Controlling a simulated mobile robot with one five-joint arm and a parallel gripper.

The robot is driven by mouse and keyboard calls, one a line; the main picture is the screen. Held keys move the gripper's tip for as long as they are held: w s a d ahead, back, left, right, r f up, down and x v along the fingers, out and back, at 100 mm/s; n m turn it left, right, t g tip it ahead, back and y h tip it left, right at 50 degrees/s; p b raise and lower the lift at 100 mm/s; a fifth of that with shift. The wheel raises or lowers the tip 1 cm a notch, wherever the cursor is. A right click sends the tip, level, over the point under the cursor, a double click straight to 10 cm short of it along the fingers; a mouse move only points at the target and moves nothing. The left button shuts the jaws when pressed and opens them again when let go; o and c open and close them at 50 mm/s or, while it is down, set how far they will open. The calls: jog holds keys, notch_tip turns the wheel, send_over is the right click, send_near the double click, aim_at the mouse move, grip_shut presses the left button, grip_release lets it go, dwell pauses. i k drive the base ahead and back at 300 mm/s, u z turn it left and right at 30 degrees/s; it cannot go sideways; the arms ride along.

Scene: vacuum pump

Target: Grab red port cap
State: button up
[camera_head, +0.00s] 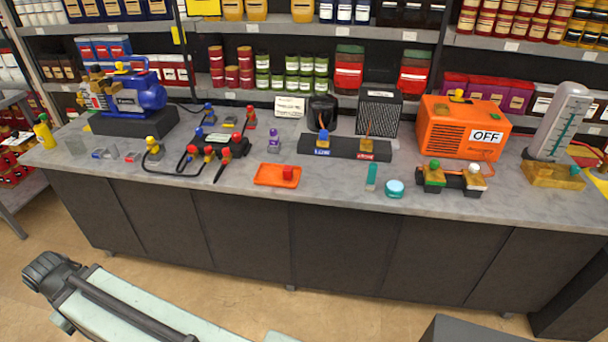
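A small red cap-like piece (287,172) sits on the right part of a shallow orange tray (266,177) near the front edge of the grey bench. It is the likely red port cap, but it is too small to make out its shape. Other red-topped parts (237,138) belong to the black hose manifold to the left of the tray. My arm (140,312) shows at the bottom left, low and in front of the bench, well apart from the tray. No gripper fingers can be made out.
The bench top (320,190) is clear around the tray. A teal round container (395,188) and a black block with green and white knobs (452,180) stand to the right. A purple-topped piece (273,143) stands behind the tray. Below, the cabinet front (340,238) is a solid wall.

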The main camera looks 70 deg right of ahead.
aim_at(288, 171)
jog(key=z, duration=0.5)
jog(key=i, duration=1)
jog(key=u, duration=0.05)
